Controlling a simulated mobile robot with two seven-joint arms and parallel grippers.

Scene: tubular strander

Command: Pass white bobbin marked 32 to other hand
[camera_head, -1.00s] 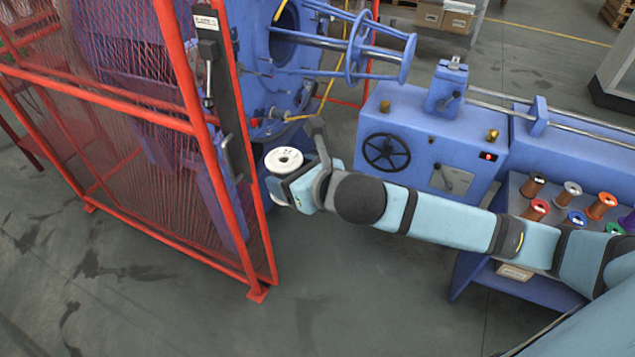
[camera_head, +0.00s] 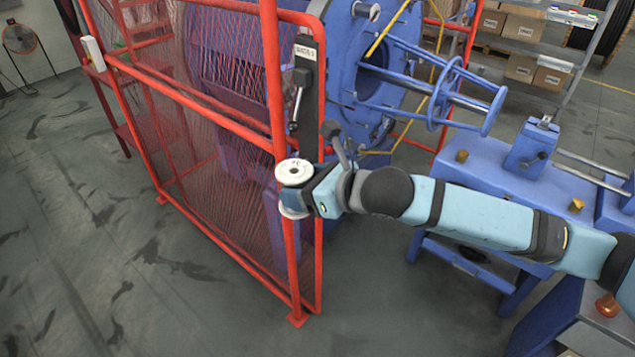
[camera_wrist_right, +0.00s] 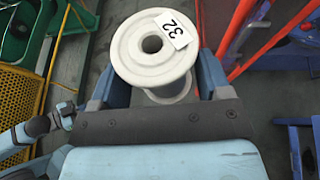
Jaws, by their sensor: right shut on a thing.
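The white bobbin (camera_head: 294,171) is at the end of my outstretched right arm in the head view. In the right wrist view the same bobbin (camera_wrist_right: 150,55) shows a tag marked 32 on its upper flange, beside the centre hole. My right gripper (camera_head: 298,193) is shut on it, with one finger on each side of the bobbin, below the upper flange. The bobbin is about upright and held well above the floor.
The red mesh gate (camera_head: 232,112) stands right behind the bobbin in the head view. The blue strander (camera_head: 380,75) is behind my right arm, and a blue machine stand (camera_head: 500,165) is to the right. Grey floor at the lower left is clear.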

